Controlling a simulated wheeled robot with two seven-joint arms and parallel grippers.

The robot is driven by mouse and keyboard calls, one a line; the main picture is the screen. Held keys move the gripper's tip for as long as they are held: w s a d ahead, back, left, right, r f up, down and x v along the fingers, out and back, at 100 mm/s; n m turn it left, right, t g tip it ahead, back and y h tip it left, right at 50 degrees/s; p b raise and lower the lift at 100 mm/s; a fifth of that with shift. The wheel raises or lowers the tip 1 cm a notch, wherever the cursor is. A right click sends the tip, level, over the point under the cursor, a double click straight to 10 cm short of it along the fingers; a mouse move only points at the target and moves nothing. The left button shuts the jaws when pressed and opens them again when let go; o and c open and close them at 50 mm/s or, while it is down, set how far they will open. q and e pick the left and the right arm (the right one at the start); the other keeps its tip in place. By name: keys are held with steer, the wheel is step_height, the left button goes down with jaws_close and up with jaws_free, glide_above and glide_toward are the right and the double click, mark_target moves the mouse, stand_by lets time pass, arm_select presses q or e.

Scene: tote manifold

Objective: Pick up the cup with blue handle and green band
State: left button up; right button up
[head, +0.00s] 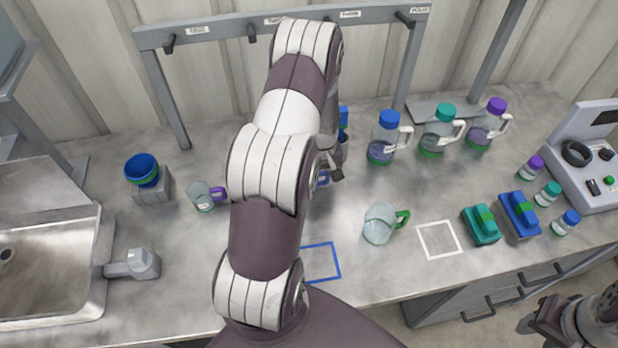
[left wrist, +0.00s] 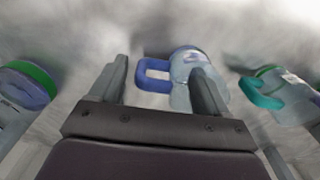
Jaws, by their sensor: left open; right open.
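A clear cup with a blue handle (left wrist: 185,66) lies ahead of my open left gripper (left wrist: 160,70) in the left wrist view. Its handle shows between the fingers, and the right finger covers part of its body. I cannot make out a green band on it. In the head view my left arm hides most of this cup; only a bit of blue (head: 323,179) shows beside the left gripper (head: 334,168). A cup with a teal handle and green band (left wrist: 284,88) stands to the right in the left wrist view. My right gripper (head: 540,320) is open and empty at the lower right.
A purple-handled cup (head: 203,196) and a green-handled cup (head: 378,224) stand on the counter. Capped jugs, such as the blue-capped one (head: 383,145), stand at the back. A sink (head: 50,270) is left, a control box (head: 590,155) right. A hook rail (head: 225,33) spans the back.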

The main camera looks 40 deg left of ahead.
arm_select(q)
steer(key=shift+f, duration=0.55)
steer(key=shift+w+d+f, duration=0.1)
steer(key=shift+w+f, duration=0.15)
steer(key=shift+f, duration=0.05)
steer(key=shift+s+r, duration=0.1)
steer(key=c, duration=1.3)
